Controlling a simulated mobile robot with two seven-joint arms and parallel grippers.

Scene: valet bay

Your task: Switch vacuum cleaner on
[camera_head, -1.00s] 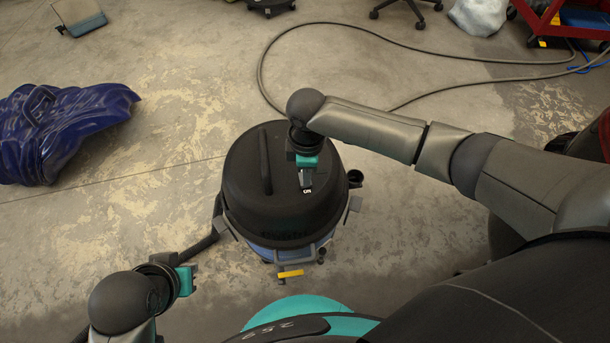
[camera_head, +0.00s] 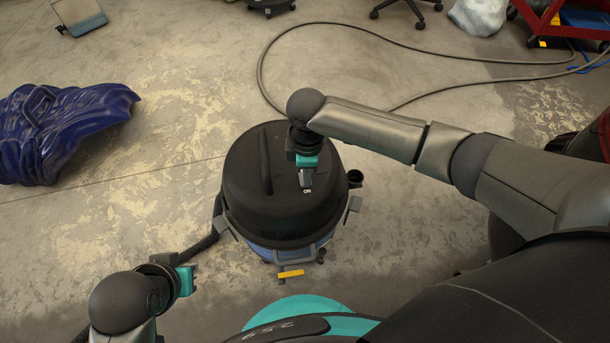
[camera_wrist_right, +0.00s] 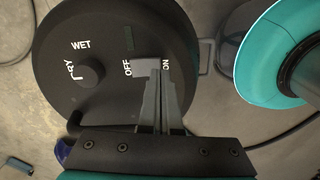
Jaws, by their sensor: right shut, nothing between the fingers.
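The vacuum cleaner (camera_head: 250,215) stands upright on the floor in the head view, with a round black lid and a bluish body. In the right wrist view its lid (camera_wrist_right: 80,30) carries OFF and ON labels and a light grey switch (camera_wrist_right: 146,64) between them. My right gripper (camera_head: 306,182) is shut and empty; its fingertips (camera_wrist_right: 158,68) are at the switch and cover its ON side. I cannot tell from this whether they touch it, nor the switch's exact position. My left gripper (camera_head: 188,280) is at the lower left, apart from the cleaner; its fingers are unclear.
A dark hose (camera_head: 205,245) leaves the cleaner's left side. A black cable (camera_head: 262,70) loops over the floor behind. A blue plastic-like bundle (camera_head: 55,130) lies at the left. A red cart (camera_head: 540,22) stands at the back right. The floor between is mostly clear.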

